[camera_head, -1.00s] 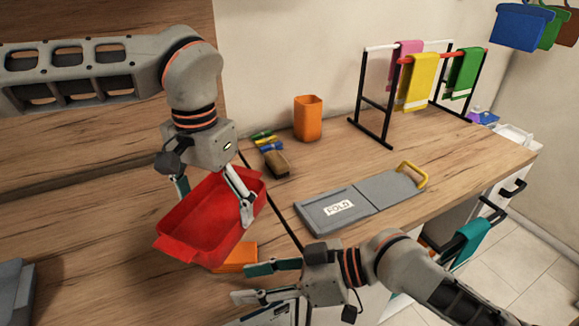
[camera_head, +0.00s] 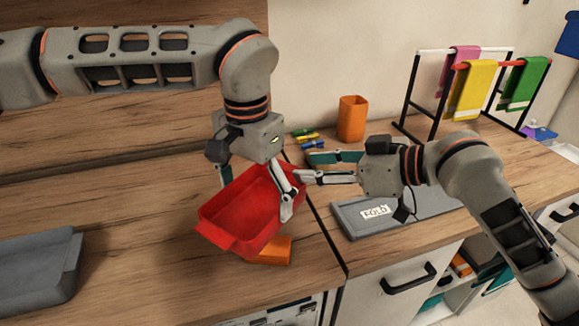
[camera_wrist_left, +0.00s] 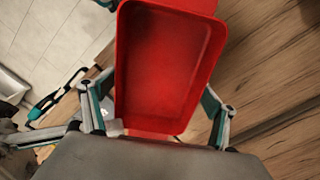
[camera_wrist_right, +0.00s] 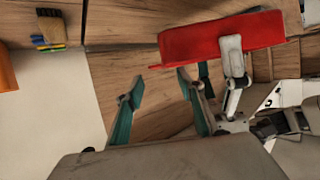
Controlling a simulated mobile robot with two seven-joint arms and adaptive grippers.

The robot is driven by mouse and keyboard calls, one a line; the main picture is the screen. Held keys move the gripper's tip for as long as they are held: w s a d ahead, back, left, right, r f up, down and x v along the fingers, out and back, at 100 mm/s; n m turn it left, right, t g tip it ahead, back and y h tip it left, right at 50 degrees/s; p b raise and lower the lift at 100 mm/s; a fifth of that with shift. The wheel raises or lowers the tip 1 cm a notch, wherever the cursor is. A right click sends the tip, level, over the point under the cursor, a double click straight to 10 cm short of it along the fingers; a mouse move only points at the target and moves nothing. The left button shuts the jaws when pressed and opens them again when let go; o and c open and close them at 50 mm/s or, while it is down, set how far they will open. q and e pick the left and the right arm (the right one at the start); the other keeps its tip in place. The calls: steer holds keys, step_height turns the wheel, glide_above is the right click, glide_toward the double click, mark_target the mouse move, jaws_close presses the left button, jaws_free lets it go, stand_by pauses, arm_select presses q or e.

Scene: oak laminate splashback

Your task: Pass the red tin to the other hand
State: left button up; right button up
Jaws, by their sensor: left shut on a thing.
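The red tin (camera_head: 250,208) is a rectangular open-topped tray, held tilted above the counter. My left gripper (camera_head: 256,196) is shut on the tin, its fingers on either side; it also shows in the left wrist view (camera_wrist_left: 160,118), with the empty tin (camera_wrist_left: 165,65) between the fingers. My right gripper (camera_head: 303,168) is open and empty, close to the right of the tin's far end. In the right wrist view its open fingers (camera_wrist_right: 160,90) stand just short of the tin (camera_wrist_right: 222,38). I cannot tell whether a right fingertip touches the rim.
An orange block (camera_head: 272,251) lies under the tin. A grey tray (camera_head: 38,265) sits at the left. A grey board with a label (camera_head: 350,222) lies beneath my right arm. An orange cup (camera_head: 352,118) and a towel rack (camera_head: 408,95) stand behind.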

mark_target(285, 167)
steer(key=x, duration=0.8)
steer(key=shift+w+a+f, duration=0.1)
steer(key=shift+a+f, duration=0.05)
steer(key=shift+a, duration=0.05)
jaws_close()
arm_select(q)
steer(key=o, duration=1.2)
